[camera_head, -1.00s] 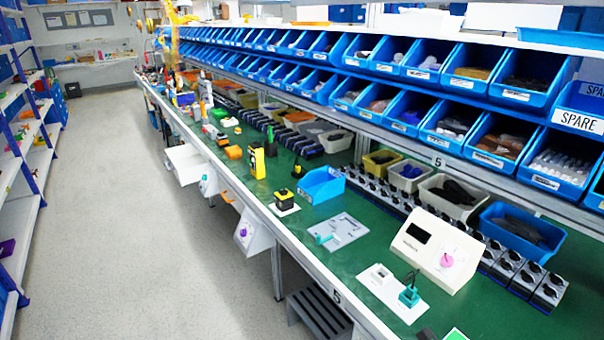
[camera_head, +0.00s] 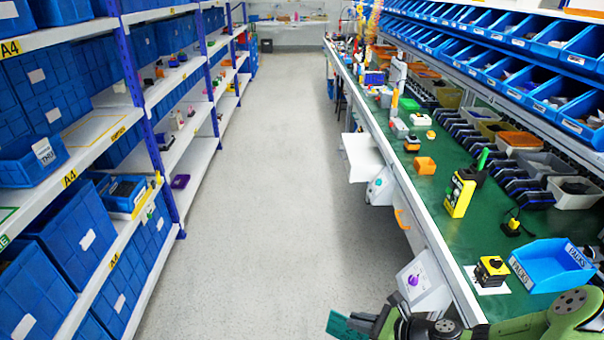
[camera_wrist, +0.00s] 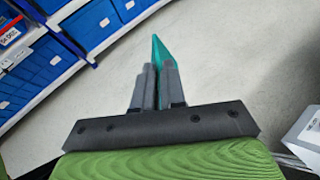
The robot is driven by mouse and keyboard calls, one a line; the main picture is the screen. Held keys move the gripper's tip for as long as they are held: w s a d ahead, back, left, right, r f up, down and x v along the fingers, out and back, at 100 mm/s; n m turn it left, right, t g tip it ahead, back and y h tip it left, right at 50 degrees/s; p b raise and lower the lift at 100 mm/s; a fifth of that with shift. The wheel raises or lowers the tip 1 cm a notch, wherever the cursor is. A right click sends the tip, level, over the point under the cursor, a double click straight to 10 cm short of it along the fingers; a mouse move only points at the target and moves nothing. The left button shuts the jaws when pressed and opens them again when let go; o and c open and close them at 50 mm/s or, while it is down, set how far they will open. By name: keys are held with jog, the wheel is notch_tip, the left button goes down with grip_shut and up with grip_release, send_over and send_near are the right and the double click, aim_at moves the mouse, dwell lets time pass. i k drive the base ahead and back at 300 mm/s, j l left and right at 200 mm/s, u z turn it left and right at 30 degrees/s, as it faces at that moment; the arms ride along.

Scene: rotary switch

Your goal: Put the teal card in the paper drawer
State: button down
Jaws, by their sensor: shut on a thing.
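The teal card (camera_head: 346,325) is at the bottom edge of the head view, pinched in my gripper (camera_head: 372,322). In the wrist view the teal card (camera_wrist: 161,56) stands out beyond the fingertips of my gripper (camera_wrist: 157,76), seen nearly edge-on. The gripper is shut on it, above the grey aisle floor. I cannot make out which container is the paper drawer. Blue bins (camera_head: 68,232) stand on the left shelves, whose edges carry yellow A4 labels (camera_head: 69,178).
The left shelving has blue uprights (camera_head: 150,125). The green workbench (camera_head: 460,235) runs along the right, with a blue PACKS bin (camera_head: 553,265) and a yellow-black device (camera_head: 460,193). A white box with a purple knob (camera_head: 424,283) juts from its front. The aisle floor (camera_head: 265,200) between is clear.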

aim_at(357, 161)
jog(key=i, duration=1.3)
jog(key=i+j, duration=0.1)
jog(key=i, duration=2.5)
jog(key=z, duration=0.05)
